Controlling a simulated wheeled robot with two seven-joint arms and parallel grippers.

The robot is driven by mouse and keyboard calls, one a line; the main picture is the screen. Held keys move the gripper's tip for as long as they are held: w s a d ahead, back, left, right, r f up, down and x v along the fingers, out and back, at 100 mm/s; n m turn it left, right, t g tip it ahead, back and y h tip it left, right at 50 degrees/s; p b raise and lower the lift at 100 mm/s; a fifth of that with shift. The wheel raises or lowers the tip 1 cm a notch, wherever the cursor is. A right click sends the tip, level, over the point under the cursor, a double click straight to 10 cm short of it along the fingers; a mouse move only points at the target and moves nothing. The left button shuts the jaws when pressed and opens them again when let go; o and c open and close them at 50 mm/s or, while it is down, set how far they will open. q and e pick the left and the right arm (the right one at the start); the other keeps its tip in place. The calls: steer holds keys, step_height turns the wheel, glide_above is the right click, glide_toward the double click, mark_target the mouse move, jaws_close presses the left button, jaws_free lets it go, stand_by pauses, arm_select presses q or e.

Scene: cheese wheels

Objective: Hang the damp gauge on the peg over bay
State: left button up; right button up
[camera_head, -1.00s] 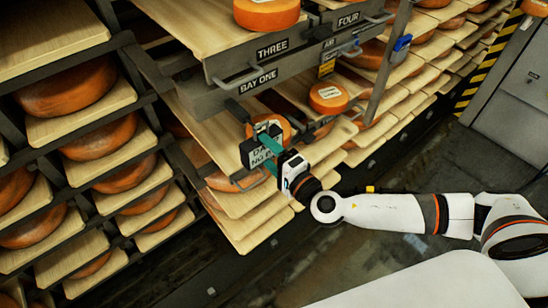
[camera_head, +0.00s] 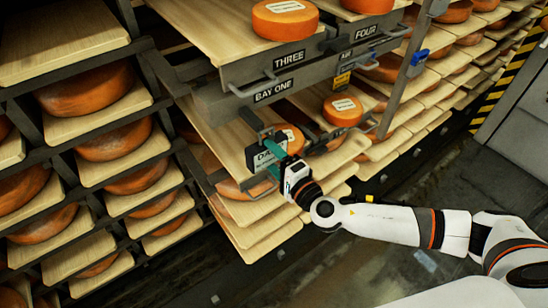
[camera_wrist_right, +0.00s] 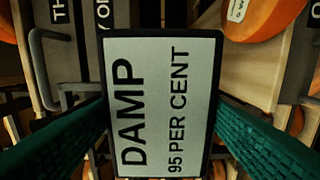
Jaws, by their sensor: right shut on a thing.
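The damp gauge (camera_head: 262,158) is a dark-framed plate with a pale face. In the right wrist view the gauge (camera_wrist_right: 165,105) fills the middle and reads "DAMP 95 PER CENT", turned sideways. My right gripper (camera_head: 272,153) is shut on it, with teal fingers on either side. The gauge is held in front of the rack, below the "BAY ONE" label (camera_head: 273,90). A dark bar (camera_head: 250,118), perhaps the peg, sticks out below that label, just above the gauge and seemingly apart from it; depth is hard to judge. My left gripper is not in view.
Orange cheese wheels (camera_head: 342,110) lie on wooden shelf boards around the gauge. Grey metal handles (camera_head: 253,87) stick out from the shelf fronts. A "THREE" label (camera_head: 289,59) is above.

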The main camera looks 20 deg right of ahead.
stand_by(0.3)
steer(key=o, duration=1.2)
steer(key=shift+s, duration=0.1)
steer(key=shift+s+d, duration=0.15)
steer(key=shift+s, duration=0.15)
steer(key=b+v, duration=0.2)
steer(key=v, duration=0.9)
steer(key=shift+s, duration=0.15)
